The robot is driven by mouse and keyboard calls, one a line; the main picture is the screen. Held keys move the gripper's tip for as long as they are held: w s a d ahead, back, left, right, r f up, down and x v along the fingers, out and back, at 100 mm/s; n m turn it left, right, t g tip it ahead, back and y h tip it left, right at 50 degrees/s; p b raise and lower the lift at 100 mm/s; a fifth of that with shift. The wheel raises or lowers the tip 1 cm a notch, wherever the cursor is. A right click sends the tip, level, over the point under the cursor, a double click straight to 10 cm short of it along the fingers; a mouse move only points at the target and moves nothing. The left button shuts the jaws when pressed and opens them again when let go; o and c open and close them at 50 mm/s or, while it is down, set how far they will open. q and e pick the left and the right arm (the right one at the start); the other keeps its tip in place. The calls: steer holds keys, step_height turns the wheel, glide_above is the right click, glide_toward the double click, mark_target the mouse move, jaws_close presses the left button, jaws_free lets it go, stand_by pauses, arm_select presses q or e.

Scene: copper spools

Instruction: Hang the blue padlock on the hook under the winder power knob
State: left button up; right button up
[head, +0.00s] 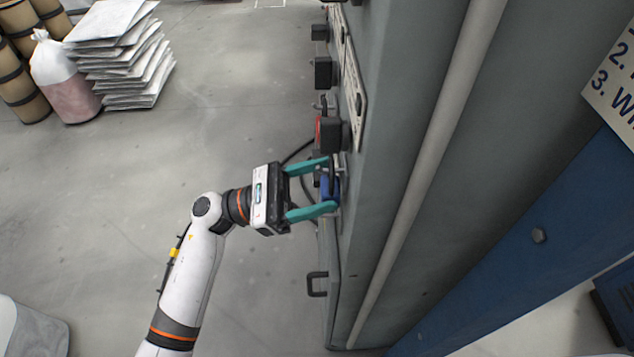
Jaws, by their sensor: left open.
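The blue padlock (331,188) is at the side of the grey machine cabinet, just below a red and black knob (329,134). Its shackle is up near a small metal piece that looks like the hook (340,165); the contact between them is too small to make out. My left gripper (329,186) is open, with one teal finger above and one below the padlock's body. The fingers partly cover the padlock and shackle. My right gripper is not in view.
The grey cabinet (420,60) fills the middle right, with several black knobs (323,72) and a handle (317,284) on its side. A dark cable (298,153) runs behind my gripper. The floor (110,200) to the left is clear; stacked sheets (125,60) and a bag stand farther back.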

arm_select(q)
steer(key=b+v, duration=0.4)
steer(key=v, duration=0.8)
steer(key=w+a+f+n+t+y+p, duration=0.1)
steer(key=w+a+f+n+t+y, duration=0.3)
steer(key=f+n+t, duration=0.75)
steer(key=w+a+f+n+t+y, duration=0.2)
steer(key=w+f+n+t+y, duration=0.35)
steer(key=n, duration=1.05)
steer(key=s+a+f+n+g+y+p, duration=0.1)
steer(key=s+a+f+n+y, duration=0.2)
steer(key=f+n, duration=0.45)
steer(key=s+a+f+n+g+y, duration=0.15)
steer(key=f+n+y, duration=0.3)
steer(key=f, duration=0.65)
steer(key=s+a+f+n+g+y, duration=0.3)
steer(key=s+f+n+g+y, duration=0.35)
steer(key=s+f, duration=1.15)
steer(key=s+f+n+g, duration=0.3)
steer(key=s, duration=0.7)
steer(key=s+f+n+g+p, duration=0.1)
steer(key=s+f+n+g, duration=0.2)
steer(key=s, duration=0.8)
steer(key=shift+a+n+g+h, duration=0.3)
steer(key=shift+a+n+h, duration=0.05)
steer(key=shift+n+h, duration=0.15)
